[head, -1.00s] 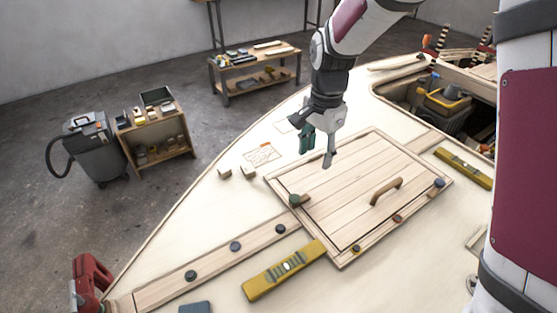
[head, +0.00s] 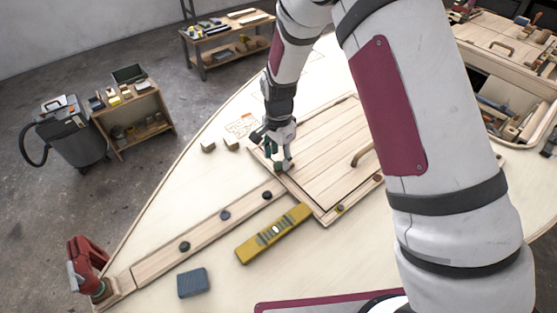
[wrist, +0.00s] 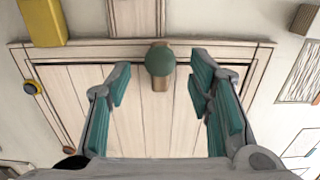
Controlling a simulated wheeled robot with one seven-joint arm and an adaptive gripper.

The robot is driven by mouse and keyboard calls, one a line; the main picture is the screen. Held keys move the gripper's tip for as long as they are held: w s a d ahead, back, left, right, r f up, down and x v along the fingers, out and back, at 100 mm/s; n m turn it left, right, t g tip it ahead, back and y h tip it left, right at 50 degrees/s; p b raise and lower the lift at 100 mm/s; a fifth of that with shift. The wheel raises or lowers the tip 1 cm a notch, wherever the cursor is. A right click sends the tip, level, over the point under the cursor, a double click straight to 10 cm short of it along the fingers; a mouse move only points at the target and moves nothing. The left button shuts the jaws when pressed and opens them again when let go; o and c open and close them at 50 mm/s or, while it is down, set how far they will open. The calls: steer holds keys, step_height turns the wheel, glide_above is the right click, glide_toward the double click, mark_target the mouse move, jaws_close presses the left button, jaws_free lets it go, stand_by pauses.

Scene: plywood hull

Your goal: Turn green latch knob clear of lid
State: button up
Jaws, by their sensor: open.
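The green latch knob (wrist: 160,62) is round and sits on a short wooden latch bar (wrist: 161,83) in the wrist view. The bar lies across the edge of the plank lid (wrist: 146,115), pointing onto the lid. My gripper (wrist: 161,77) is open, with one green-padded finger on each side of the knob and gaps between. I cannot tell how far above the knob the fingertips are.
A yellow spirit level (head: 274,233) lies near the lid, left of its handle (head: 362,153). A strip with dark knobs (head: 225,215) runs to a red clamp (head: 86,264). Small wooden blocks (head: 208,146) and a blue-grey block (head: 192,282) lie on the pale deck.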

mark_target(278, 165)
steer(key=shift+f, duration=1.15)
jaws_close()
